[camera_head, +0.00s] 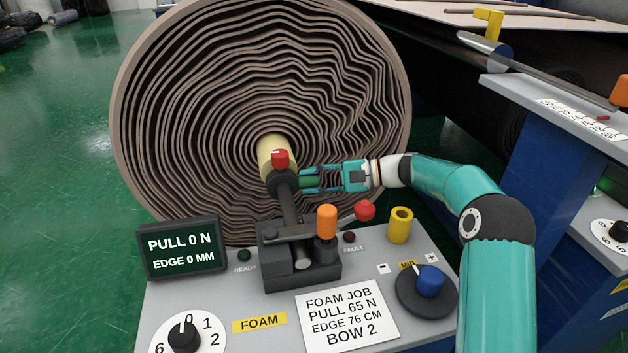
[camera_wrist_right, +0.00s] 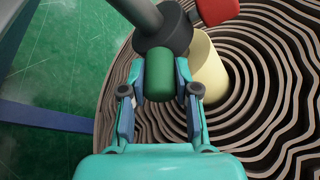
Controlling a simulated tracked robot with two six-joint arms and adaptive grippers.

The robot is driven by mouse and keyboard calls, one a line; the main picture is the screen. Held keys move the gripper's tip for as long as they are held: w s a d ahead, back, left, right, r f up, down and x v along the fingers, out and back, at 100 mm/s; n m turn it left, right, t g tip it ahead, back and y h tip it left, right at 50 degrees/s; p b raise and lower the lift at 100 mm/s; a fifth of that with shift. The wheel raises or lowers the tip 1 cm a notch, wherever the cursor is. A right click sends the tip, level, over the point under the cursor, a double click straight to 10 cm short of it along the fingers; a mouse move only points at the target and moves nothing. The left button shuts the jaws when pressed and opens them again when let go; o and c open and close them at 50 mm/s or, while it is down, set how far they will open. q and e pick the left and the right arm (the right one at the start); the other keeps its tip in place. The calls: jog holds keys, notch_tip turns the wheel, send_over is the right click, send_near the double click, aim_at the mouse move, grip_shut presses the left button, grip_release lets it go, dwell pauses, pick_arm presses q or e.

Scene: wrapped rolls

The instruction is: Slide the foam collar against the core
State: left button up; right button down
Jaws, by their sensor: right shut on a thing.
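The foam roll (camera_head: 180,120) is a large wavy-layered coil with a cream core (camera_head: 270,150) at its middle. The black collar (camera_head: 282,183) sits on a grey shaft (camera_head: 290,208) in front of the core's near end; a red knob (camera_head: 280,158) shows on top. In the right wrist view the collar (camera_wrist_right: 163,36) is beside the core (camera_wrist_right: 207,70); I cannot tell whether they touch. My right gripper (camera_head: 311,181) is shut on the collar's green handle (camera_wrist_right: 160,80), which lies between its two fingers. My left gripper is not in view.
The grey console (camera_head: 245,315) below holds a display (camera_head: 181,249) reading PULL 0 N, EDGE 0 MM, an orange-handled lever (camera_head: 326,222), a yellow cup-like part (camera_head: 400,225) and a blue knob (camera_head: 430,281). A job card (camera_head: 347,315) lies in front. Green floor is open at left.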

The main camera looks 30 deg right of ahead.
jog(key=shift+f, duration=0.1)
jog(key=c, duration=0.8)
grip_release()
jog(key=shift+c, duration=0.2)
jog(key=shift+d, duration=0.1)
jog(key=v, duration=1.2)
jog(key=shift+f, duration=0.1)
